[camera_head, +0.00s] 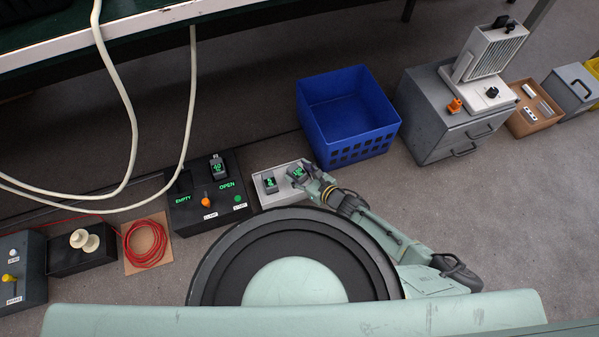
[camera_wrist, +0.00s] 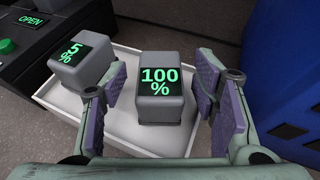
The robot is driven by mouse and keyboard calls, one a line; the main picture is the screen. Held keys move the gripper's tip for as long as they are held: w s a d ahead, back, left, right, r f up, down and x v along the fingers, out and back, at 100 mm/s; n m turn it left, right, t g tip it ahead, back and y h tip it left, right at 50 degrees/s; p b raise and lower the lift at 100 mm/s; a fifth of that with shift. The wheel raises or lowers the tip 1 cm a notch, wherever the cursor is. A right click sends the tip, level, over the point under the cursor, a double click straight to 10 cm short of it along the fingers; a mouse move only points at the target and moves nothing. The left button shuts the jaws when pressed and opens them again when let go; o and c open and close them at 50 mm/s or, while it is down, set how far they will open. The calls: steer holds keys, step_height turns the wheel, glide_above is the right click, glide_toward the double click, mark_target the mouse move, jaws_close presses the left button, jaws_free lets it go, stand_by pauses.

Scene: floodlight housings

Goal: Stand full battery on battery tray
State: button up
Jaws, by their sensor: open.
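The full battery, a grey block reading 100% (camera_wrist: 160,85), stands upright on the white battery tray (camera_wrist: 112,128), in the tray's right half. My gripper (camera_wrist: 160,105) is open, with one purple-padded finger on each side of the battery and a gap showing on both sides. A second grey battery reading 5% (camera_wrist: 78,62) stands on the same tray to the left. In the head view the tray (camera_head: 275,203) lies in front of my base, and my gripper (camera_head: 303,175) partly covers the full battery (camera_head: 295,171).
A blue crate (camera_head: 350,150) stands close behind and right. A grey cabinet (camera_head: 430,130) with a floodlight (camera_head: 488,60) is farther right.

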steer(key=shift+d+r, duration=0.15)
steer(key=shift+r, duration=0.1)
steer(key=p+v, duration=0.2)
steer(key=v, duration=0.9)
steer(key=shift+s+d, duration=0.2)
steer(key=shift+s, duration=0.2)
